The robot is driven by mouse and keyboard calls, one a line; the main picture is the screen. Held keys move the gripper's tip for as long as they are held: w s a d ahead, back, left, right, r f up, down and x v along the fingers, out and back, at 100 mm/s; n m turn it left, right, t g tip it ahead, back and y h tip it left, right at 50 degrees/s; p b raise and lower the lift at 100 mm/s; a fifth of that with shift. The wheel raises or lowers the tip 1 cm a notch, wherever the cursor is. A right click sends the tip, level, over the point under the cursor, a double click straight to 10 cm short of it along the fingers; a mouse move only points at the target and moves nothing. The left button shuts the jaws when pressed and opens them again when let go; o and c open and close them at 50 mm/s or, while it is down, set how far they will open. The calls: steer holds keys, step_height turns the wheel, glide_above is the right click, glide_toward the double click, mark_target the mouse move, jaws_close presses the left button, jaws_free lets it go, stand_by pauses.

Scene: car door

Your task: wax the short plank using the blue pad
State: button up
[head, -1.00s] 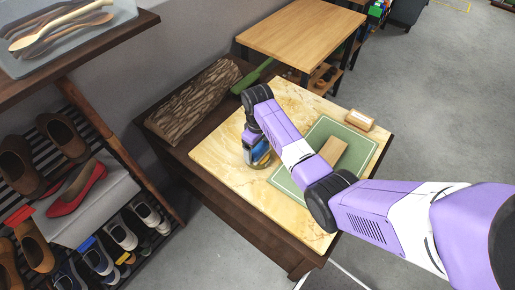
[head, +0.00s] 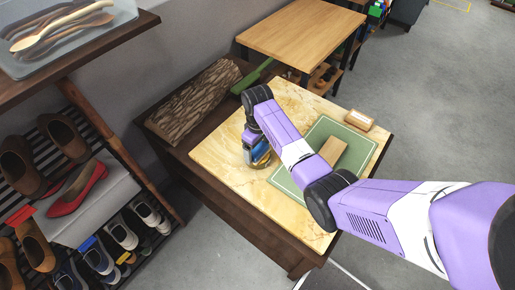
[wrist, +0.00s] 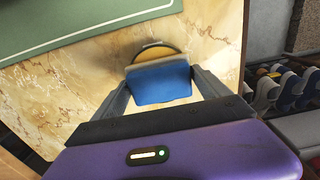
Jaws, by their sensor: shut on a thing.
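My gripper (wrist: 163,86) is shut on the blue pad (wrist: 161,82), which sits between its two fingers. The pad is over a round, yellowish tin (wrist: 156,52) on the marble tabletop. The tin's far rim shows beyond the pad, and the rest is hidden. I cannot tell whether the pad touches what is in the tin. In the head view the pad (head: 257,153) and tin (head: 260,162) are partly hidden by my arm. A short light-wood plank (head: 332,150) lies on the green mat (head: 315,138), right of my gripper, partly behind my arm.
A small wooden block with a pale label (head: 359,119) stands beyond the mat. A bark-covered log (head: 195,100) and a green object (head: 251,78) lie along the table's back side. A shoe rack (head: 90,190) stands at left. The marble top (head: 222,155) is clear around the tin.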

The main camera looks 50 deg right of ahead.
mark_target(257, 148)
steer(key=shift+s, duration=0.1)
step_height(257, 148, up, 5)
steer(key=p, duration=0.5)
steer(key=shift+f, duration=0.15)
steer(key=shift+r, duration=1.1)
steer(key=shift+a, duration=0.1)
